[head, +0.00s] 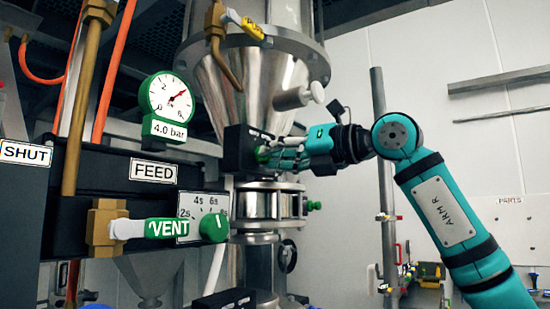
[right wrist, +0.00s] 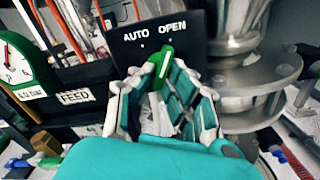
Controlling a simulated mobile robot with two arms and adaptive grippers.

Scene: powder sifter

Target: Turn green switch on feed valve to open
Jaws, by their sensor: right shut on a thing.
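The feed valve's green switch (right wrist: 164,60) stands out from a black box (right wrist: 125,58) marked AUTO and OPEN in the right wrist view. Its upper end lies between the two words and leans slightly right. In the head view the green switch (head: 262,154) shows at the front of the black box (head: 236,150), below the steel hopper. My right gripper (head: 274,157) reaches in from the right and is shut on the switch. In the right wrist view its fingers (right wrist: 163,88) sit on both sides of the switch and hide its lower part. My left gripper is out of view.
The steel hopper (head: 250,88) is above the box, with a flanged valve body (head: 265,204) below. A pressure gauge (head: 166,95), a FEED label (head: 154,172) and a green VENT handle (head: 167,228) are to the left. A vertical pipe (head: 380,150) stands behind my right arm.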

